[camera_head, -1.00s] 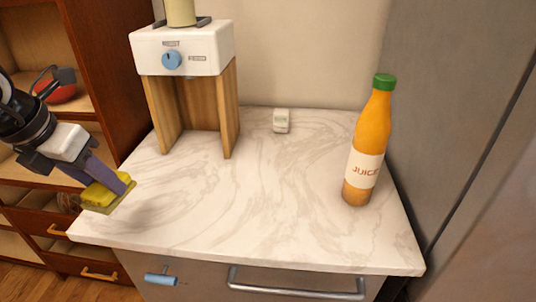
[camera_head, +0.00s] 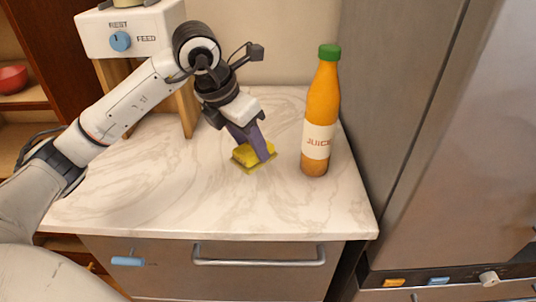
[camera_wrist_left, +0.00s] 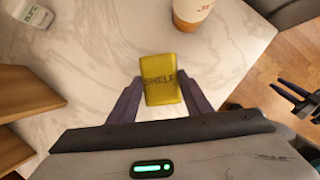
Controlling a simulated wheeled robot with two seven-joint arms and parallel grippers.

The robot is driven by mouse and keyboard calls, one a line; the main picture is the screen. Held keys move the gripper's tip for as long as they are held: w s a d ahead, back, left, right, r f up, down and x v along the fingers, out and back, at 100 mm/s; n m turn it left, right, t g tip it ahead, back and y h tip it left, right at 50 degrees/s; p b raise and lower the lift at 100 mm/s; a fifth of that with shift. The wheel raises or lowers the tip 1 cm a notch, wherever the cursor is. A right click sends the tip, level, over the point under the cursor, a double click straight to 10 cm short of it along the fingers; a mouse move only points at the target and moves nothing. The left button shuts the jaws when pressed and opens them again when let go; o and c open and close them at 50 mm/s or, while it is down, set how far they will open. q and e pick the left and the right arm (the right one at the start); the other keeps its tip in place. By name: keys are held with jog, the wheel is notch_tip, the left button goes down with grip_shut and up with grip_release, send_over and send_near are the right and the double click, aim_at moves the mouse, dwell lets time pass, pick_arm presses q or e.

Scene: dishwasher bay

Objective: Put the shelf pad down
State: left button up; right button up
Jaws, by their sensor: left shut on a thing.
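The shelf pad (camera_head: 249,157) is a small yellow block on a darker olive base, at the counter's middle, left of the juice bottle. In the left wrist view the pad (camera_wrist_left: 161,80) carries the word SHELF. My left gripper (camera_head: 252,143) points down with its purple fingers shut on the pad, one on each side. The pad is low over the marble counter (camera_head: 170,205); I cannot tell whether it touches.
An orange juice bottle (camera_head: 321,110) with a green cap stands close to the pad's right. A wooden-legged dispenser (camera_head: 122,40) stands at the back left. A grey wall panel (camera_head: 390,100) bounds the counter's right. The front of the counter is clear.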

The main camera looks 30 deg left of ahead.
pick_arm(q)
jog(key=shift+d+f, duration=0.1)
jog(key=shift+f, duration=2.95)
jog(key=shift+f, duration=0.15)
jog(key=o, duration=0.9)
jog(key=shift+r+p, duration=0.3)
jog(key=shift+r, duration=0.05)
jog(key=v, duration=1.1)
jog(key=shift+s+r+b, duration=0.25)
jog(key=shift+r+b, duration=0.05)
